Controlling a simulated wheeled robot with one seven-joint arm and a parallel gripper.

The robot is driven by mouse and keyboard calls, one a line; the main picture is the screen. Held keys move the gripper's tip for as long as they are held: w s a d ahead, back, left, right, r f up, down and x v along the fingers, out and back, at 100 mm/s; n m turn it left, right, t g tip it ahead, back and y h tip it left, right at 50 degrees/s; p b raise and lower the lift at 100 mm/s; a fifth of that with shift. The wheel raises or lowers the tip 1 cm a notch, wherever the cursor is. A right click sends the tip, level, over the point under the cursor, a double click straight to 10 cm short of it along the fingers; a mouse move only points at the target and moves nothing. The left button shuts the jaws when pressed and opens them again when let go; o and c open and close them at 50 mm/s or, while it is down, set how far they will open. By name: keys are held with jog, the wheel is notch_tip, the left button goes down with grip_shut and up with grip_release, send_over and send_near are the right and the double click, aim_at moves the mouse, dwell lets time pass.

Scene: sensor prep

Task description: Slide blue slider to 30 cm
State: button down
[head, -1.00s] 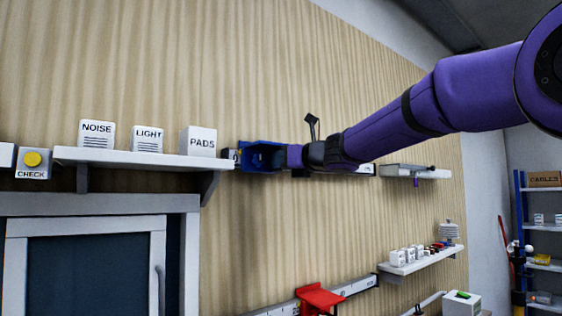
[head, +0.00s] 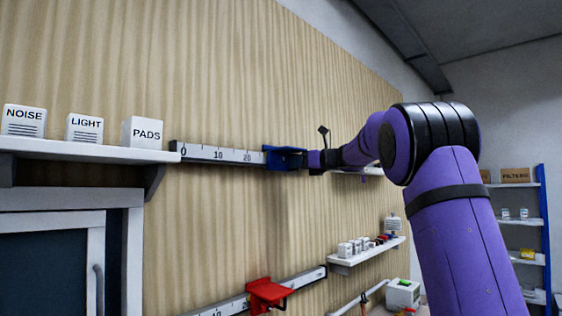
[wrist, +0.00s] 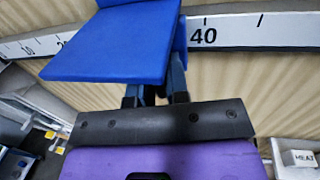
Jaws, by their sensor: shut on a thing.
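The blue slider (head: 284,158) sits on the upper white ruler rail (head: 212,153) on the wood wall. In the head view it is right of the 20 mark and covers the scale there. In the wrist view the blue slider (wrist: 115,45) lies between the 20 and 40 marks, and the 30 label is hidden. My gripper (head: 309,160) is at the slider's right side. In the wrist view my gripper (wrist: 155,88) has its fingers shut on the slider's lower part, mostly hidden by the blue plate.
A red slider (head: 268,291) sits on a lower ruler rail. A shelf at left holds boxes marked NOISE, LIGHT and PADS (head: 142,132). A small shelf (head: 365,253) with several small items is at lower right. The upper rail continues behind my arm.

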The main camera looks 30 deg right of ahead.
jog(key=shift+w+d, duration=0.3)
jog(key=shift+d, duration=0.55)
jog(key=shift+w+d, duration=0.25)
jog(key=shift+d, duration=0.6)
jog(key=c, duration=1.2)
grip_release()
jog(key=v, duration=1)
jog(key=shift+s+d, duration=0.2)
jog(key=shift+s, duration=0.15)
